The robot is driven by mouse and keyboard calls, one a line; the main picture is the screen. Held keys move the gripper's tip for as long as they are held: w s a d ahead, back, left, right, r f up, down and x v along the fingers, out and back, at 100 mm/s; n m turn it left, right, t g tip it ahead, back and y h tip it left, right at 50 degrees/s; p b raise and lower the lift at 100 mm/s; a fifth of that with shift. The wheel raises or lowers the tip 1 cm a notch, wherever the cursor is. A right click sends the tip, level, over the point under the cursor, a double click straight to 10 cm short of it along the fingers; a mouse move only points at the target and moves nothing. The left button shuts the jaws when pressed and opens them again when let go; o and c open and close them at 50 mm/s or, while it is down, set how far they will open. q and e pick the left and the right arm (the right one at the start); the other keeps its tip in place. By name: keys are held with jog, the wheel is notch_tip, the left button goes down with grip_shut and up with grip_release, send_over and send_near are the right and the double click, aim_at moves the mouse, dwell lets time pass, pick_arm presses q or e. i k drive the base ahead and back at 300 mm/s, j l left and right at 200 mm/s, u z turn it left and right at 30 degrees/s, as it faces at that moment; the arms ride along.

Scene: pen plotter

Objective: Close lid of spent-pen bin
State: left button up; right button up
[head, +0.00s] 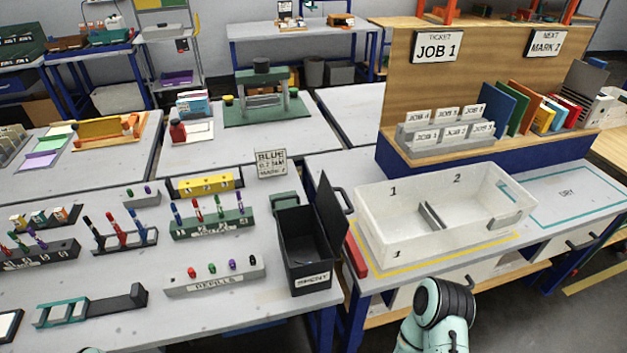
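The spent-pen bin (306,275) is a black open-topped box at the front right edge of the left table, with a white label on its front. Its black lid (331,215) stands up, tilted, along the bin's right side, so the bin is open. Its inside looks dark and I cannot make out any pens in it. Neither gripper shows in the head view. Only a teal and black part of my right arm shows at the bottom, right of the bin, and a sliver of my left arm at the bottom left.
A white divided tray (385,235) stands right of the lid, with a red object (356,249) between. A grey refills rack (215,279) and a green pen rack (211,226) stand left of the bin.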

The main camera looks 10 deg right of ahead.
aim_at(336, 221)
jog(key=l+u, duration=0.2)
jog(key=l, duration=0.25)
jog(key=l+u, duration=0.15)
jog(key=l, duration=0.3)
jog(key=k+l+u, duration=0.2)
jog(key=l, duration=0.2)
jog(key=l+u, duration=0.15)
jog(key=l, duration=0.3)
jog(key=k+l+u, duration=0.2)
jog(key=l, duration=0.2)
jog(key=l+u, duration=0.15)
jog(key=l, duration=0.25)
